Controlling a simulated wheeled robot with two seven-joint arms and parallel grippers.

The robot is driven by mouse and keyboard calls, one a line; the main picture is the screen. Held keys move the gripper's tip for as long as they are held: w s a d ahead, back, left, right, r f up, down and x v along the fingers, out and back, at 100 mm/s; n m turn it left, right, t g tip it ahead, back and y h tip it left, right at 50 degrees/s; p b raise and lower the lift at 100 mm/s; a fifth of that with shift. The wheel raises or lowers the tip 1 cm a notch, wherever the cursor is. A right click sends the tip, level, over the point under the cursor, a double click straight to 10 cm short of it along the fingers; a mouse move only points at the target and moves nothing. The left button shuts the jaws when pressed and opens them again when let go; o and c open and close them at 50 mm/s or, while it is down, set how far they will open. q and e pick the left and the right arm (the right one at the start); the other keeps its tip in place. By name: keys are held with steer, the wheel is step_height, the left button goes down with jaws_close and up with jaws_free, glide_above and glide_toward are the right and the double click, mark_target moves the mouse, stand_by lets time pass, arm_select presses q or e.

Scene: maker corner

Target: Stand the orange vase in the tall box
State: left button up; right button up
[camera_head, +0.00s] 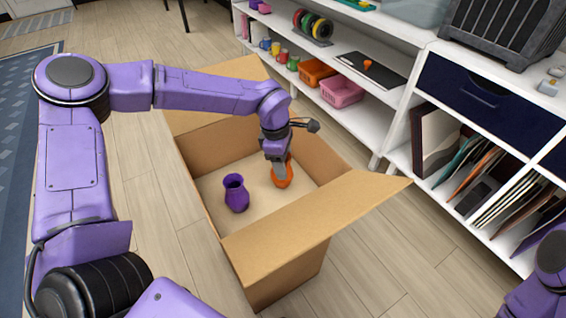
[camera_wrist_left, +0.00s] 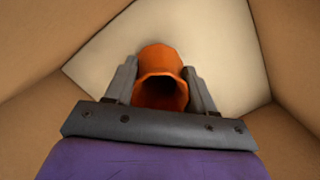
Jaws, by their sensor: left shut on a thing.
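The orange vase (camera_head: 284,178) is inside the tall cardboard box (camera_head: 277,235), toward its right side. My left gripper (camera_head: 278,170) reaches down into the box and is shut on the vase, hiding part of it. In the left wrist view the vase (camera_wrist_left: 161,80) sits between the two fingers of my left gripper (camera_wrist_left: 161,88), its open mouth facing the camera. Whether its base touches the box floor (camera_wrist_left: 215,60) is hard to tell. My right gripper is not in view; only part of my right arm shows at the lower right.
A purple vase (camera_head: 236,193) stands in the box, left of the orange one. The box flaps (camera_head: 318,212) are open outward. A white shelf (camera_head: 385,85) with bins, mugs and spools stands behind, and a cabinet with folders (camera_head: 470,165) is at the right. Wooden floor is free around the box.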

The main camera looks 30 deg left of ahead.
arm_select(q)
steer(key=shift+f, duration=0.1)
steer(key=o, duration=1)
steer(key=shift+o, duration=0.2)
step_height(320, 180, up, 12)
steer(key=a+p, duration=0.1)
steer(key=p, duration=0.1)
steer(key=shift+s+a+p, duration=0.2)
steer(key=shift+a+p, duration=0.1)
steer(key=shift+a, duration=0.1)
